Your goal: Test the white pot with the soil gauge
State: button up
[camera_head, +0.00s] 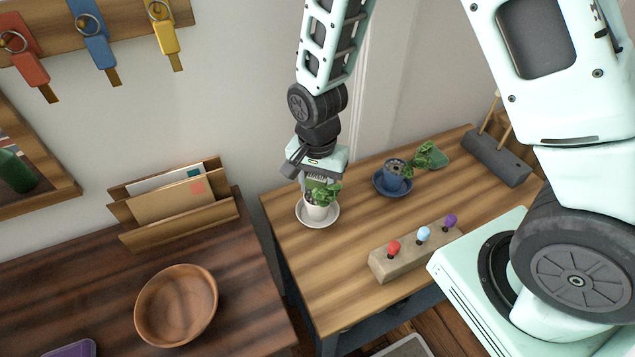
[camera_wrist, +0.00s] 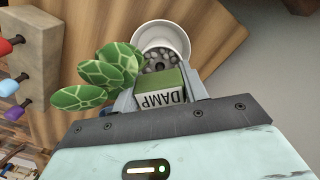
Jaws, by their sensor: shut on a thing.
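The white pot (camera_head: 316,212) stands on a pale saucer (camera_head: 302,214) at the left of the light wooden table and holds a green leafy plant (camera_head: 331,193). My gripper (camera_head: 321,181) is directly above this pot, pointing down. In the wrist view, my gripper (camera_wrist: 160,93) is shut on the soil gauge (camera_wrist: 162,98), a block with a green face and a pale label reading DAMP. The white pot (camera_wrist: 183,42) and its grey pebbly soil lie just beyond the gauge. The gauge's lower end is hidden, so I cannot tell how deep it reaches.
A block with red, light blue and purple knobs (camera_head: 385,263) lies nearer the front. A grey holder (camera_head: 497,158) is at the back right. A wooden bowl (camera_head: 176,305) sits on the darker left table.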

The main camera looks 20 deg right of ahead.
jog(key=o, duration=1.1)
jog(key=shift+c, duration=0.2)
jog(key=shift+r, duration=0.1)
notch_tip(320, 180, up, 17)
jog(key=shift+r+p, duration=0.15)
jog(key=shift+p, duration=0.15)
